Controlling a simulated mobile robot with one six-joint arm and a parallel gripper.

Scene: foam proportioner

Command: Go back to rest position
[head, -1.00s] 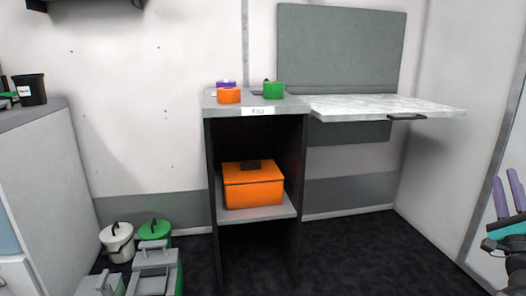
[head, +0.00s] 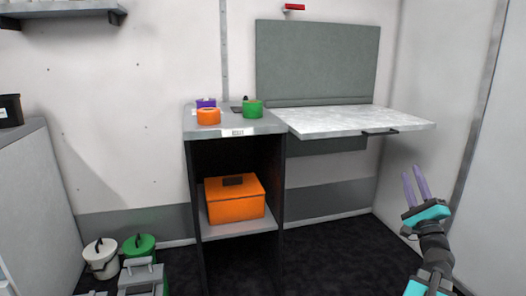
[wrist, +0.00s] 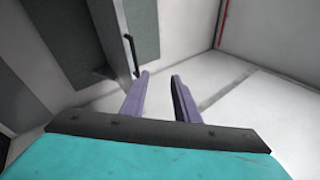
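My gripper (head: 414,186) is at the right of the head view, with its two purple fingers pointing up and apart. It is in the air in front of the right wall, to the right of and below the fold-out table. In the wrist view the fingers (wrist: 158,98) are spread with nothing between them. The turquoise gripper body fills the bottom of that view. My gripper touches nothing that I can see.
The fold-out table (head: 350,121) with a black handle juts from the wall. A cabinet (head: 233,127) holds orange, green and purple round items on top and an orange box (head: 235,199) on its shelf. Lidded buckets (head: 101,257) stand lower left. Dark floor right of the cabinet is clear.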

